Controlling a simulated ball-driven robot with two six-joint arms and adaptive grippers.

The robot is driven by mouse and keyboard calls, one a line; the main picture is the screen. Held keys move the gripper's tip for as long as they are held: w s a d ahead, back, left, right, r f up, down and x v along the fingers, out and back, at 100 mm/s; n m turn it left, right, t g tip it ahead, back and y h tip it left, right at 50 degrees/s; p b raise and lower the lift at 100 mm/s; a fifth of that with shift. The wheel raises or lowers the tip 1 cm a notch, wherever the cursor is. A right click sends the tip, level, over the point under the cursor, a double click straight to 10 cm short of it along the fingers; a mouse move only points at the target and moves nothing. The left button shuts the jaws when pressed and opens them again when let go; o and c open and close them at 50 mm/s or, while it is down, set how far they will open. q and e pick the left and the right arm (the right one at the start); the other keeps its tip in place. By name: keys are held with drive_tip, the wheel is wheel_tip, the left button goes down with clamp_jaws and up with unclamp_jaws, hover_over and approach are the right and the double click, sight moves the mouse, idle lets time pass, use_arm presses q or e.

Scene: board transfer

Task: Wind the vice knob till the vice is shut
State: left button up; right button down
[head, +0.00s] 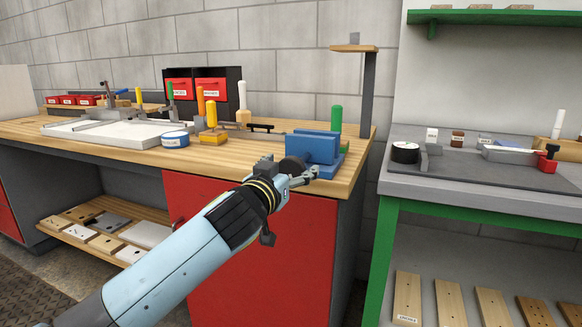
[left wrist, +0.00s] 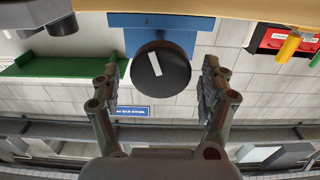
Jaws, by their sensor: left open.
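The blue vice (head: 312,149) sits at the right front corner of the wooden bench. Its round black knob (head: 291,166) faces out from the front and is partly hidden by my gripper in the head view. In the left wrist view the knob (left wrist: 172,72) carries a white stripe, tilted slightly from upright, with the blue vice body (left wrist: 130,21) behind it. My left gripper (head: 297,178) is open at the knob. In the left wrist view its fingers (left wrist: 160,80) stand on both sides of the knob, with gaps visible. How wide the vice jaws stand apart is unclear. My right gripper is not in view.
The wooden bench (head: 115,141) holds a white tray (head: 88,135), blue tape roll (head: 175,139), yellow block (head: 213,137) and red bins (head: 211,87). A green-legged table (head: 480,208) stands right. A red cabinet front (head: 240,250) lies below the bench top.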

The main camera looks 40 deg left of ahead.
use_arm(q)
drive_tip(key=shift+w+a, duration=0.1)
drive_tip(key=shift+w, duration=0.35)
drive_tip(key=shift+c, duration=0.4)
drive_tip(key=c, duration=1)
drive_tip(key=shift+c, duration=0.2)
drive_tip(key=shift+m, duration=0.3)
